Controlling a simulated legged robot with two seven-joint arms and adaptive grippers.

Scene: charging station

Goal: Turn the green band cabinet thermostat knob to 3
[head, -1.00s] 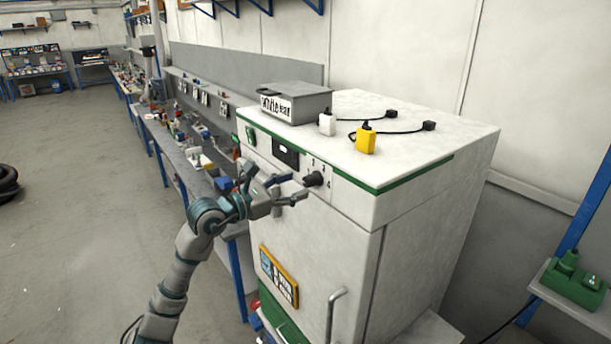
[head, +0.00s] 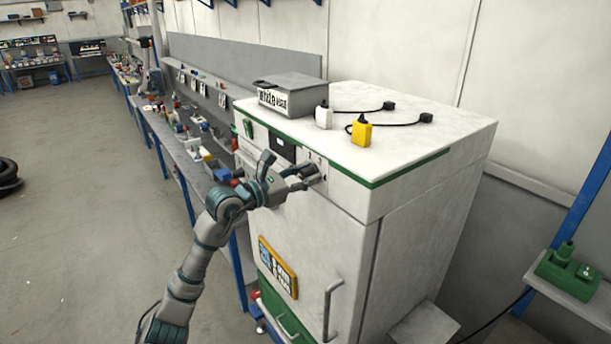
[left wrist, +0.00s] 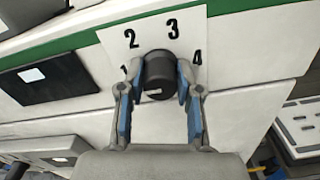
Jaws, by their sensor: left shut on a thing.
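The white cabinet (head: 335,225) with a green band (head: 405,170) stands in the middle of the head view. Its black thermostat knob (left wrist: 159,72) sits on a white plate (left wrist: 185,27) marked 1, 2, 3 and 4, seen in the left wrist view. The 3 is almost straight above the knob there. A small pale mark shows on the knob's face; I cannot tell which number the knob points to. My left gripper (head: 311,177) is shut on the knob, with one blue-padded finger on each side. In the head view the gripper mostly hides the knob. My right gripper is not in view.
A dark display panel (left wrist: 48,78) is left of the knob plate. On the cabinet top are a grey labelled box (head: 292,93), a white plug (head: 323,117) and a yellow plug (head: 361,131). A cluttered workbench (head: 190,170) stands to the left.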

